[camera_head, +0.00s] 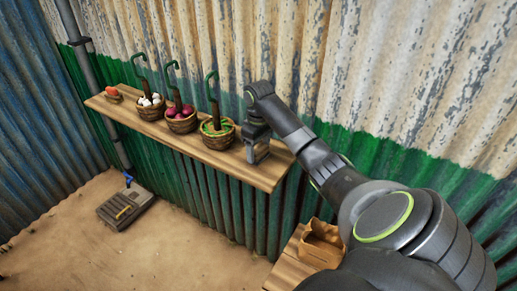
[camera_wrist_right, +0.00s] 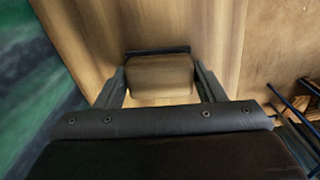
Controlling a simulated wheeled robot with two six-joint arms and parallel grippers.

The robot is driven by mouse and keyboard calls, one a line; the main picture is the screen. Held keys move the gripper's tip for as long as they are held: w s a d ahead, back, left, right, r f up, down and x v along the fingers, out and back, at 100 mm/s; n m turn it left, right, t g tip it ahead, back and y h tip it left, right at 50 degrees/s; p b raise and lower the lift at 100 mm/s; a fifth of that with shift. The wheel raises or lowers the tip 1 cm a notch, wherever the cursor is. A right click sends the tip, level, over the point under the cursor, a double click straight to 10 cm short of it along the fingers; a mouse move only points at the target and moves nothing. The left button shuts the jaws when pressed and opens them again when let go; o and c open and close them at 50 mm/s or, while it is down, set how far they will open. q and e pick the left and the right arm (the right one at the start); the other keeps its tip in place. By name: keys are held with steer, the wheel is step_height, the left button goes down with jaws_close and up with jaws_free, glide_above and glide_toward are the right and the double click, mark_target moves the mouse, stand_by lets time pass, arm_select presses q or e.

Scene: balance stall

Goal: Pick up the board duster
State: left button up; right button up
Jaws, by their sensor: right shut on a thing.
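The board duster (camera_wrist_right: 160,76) shows in the right wrist view as a small wooden-topped block between the two fingers. A dark strip runs along its far edge. My right gripper (camera_wrist_right: 159,88) is shut on it, with one finger on each side. In the head view my right gripper (camera_head: 257,152) points down at the right end of the wooden shelf (camera_head: 225,163), and the duster is mostly hidden there. I cannot tell whether the duster still touches the shelf. My left gripper is not in view.
Several baskets stand along the shelf; the nearest basket (camera_head: 217,138) of green produce is just left of my right gripper. Tall green hooks rise behind them. A corrugated wall (camera_head: 300,60) is close behind. A paper bag (camera_head: 321,240) stands on a lower wooden surface; a grey scale (camera_head: 126,208) lies on the ground.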

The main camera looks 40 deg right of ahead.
mark_target(258, 148)
steer(key=shift+r, duration=0.6)
steer(key=shift+r+b, duration=0.3)
steer(key=shift+r, duration=0.3)
step_height(258, 148, up, 8)
steer(key=p, duration=0.7)
steer(key=shift+f, duration=0.15)
